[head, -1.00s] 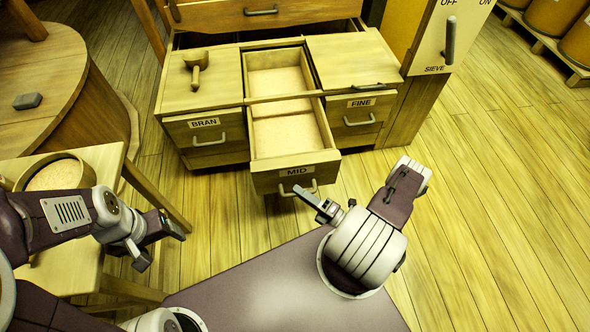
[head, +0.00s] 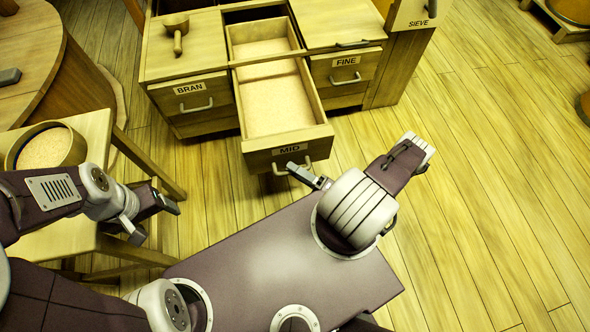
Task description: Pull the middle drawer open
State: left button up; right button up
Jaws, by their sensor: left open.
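The middle drawer (head: 288,121), labelled MID, stands well out from the cabinet, and its pale, empty inside shows in the head view. Its bar handle (head: 278,169) is on the front below the label. My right gripper (head: 297,171) is at the right part of this handle, with a dark finger overlapping or touching it. The other finger is not clear, so I cannot tell whether it grips the bar. My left gripper (head: 158,223) is open and empty at the left, beside the small table and away from the drawer.
The BRAN drawer (head: 192,98) and the FINE drawer (head: 346,68) are shut on either side. A wooden scoop (head: 176,34) lies on the cabinet top. A round tub (head: 48,147) stands on the small table (head: 92,128) at left. The floor at right (head: 470,170) is clear.

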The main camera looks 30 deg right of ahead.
jog(key=shift+s, duration=0.1)
jog(key=shift+s+d, duration=0.2)
jog(key=shift+d, duration=0.05)
jog(key=p+v, duration=0.1)
jog(key=v, duration=0.7)
jog(key=shift+s, duration=0.2)
